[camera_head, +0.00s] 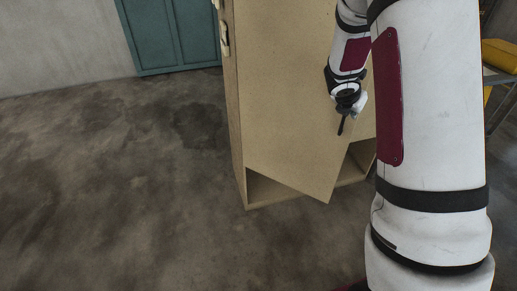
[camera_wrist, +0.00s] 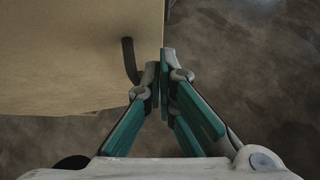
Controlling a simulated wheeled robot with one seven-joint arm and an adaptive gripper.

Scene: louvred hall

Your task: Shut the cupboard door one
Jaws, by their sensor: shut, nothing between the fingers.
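The cupboard (camera_head: 235,110) is a tall light-wood box in the middle of the head view. Its door (camera_head: 290,120) stands partly open, hinged at the left, with its free right edge swung out towards me. Dark gaps into the cupboard show below the door. My gripper (camera_head: 342,125) is in front of the door near its free edge. In the wrist view the door (camera_wrist: 70,55) fills the upper left, with a dark bar handle (camera_wrist: 129,60) just left of my gripper (camera_wrist: 164,60). The fingers are together and empty, close to the door's edge; I cannot tell if they touch it.
A teal double-door cabinet (camera_head: 170,35) stands by the back wall at the upper left. A yellow object (camera_head: 499,54) on a metal stand is at the right edge, partly hidden by my arm. The concrete floor (camera_head: 110,190) at the left is clear.

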